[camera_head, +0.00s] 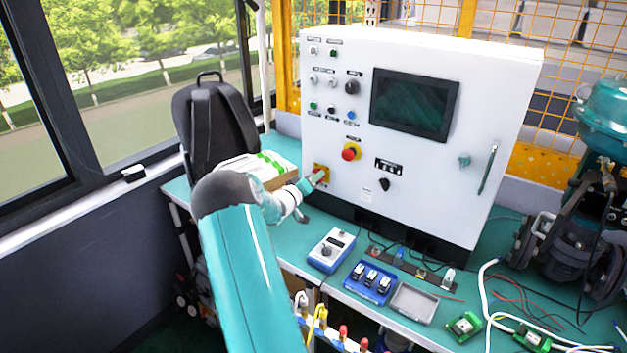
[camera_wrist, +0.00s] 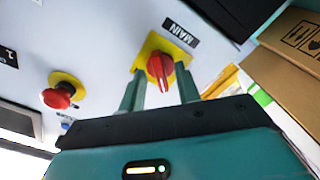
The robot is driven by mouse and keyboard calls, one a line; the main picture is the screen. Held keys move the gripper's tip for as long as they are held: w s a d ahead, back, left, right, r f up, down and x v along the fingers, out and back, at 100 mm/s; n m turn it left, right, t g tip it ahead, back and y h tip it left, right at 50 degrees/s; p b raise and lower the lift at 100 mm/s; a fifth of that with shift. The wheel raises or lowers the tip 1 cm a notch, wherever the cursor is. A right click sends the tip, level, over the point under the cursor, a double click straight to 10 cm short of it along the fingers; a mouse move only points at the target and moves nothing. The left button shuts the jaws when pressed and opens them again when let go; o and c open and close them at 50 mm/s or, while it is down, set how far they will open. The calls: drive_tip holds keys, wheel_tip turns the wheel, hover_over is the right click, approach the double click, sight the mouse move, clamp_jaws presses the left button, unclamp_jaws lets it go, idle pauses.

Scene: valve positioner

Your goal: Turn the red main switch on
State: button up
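The red main switch (camera_wrist: 160,68) sits on a yellow plate (camera_wrist: 146,50) beside a black "MAIN" label (camera_wrist: 181,32) in the wrist view. My gripper (camera_wrist: 160,88) is open, with one finger on each side of the switch's red handle. I cannot tell whether the fingers touch it. In the head view the switch's yellow plate (camera_head: 321,170) is at the lower left of the white control cabinet (camera_head: 440,190), and my gripper (camera_head: 312,182) is right at it, partly hiding the switch.
A red emergency button (camera_head: 349,153) on yellow is up and right of the switch. A cardboard box (camera_head: 282,179) and a black backpack (camera_head: 216,130) stand left of the cabinet. A blue-white meter (camera_head: 331,250) and a blue tray (camera_head: 370,281) lie on the bench in front.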

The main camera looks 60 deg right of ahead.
clamp_jaws()
drive_tip(key=shift+m, duration=8.9)
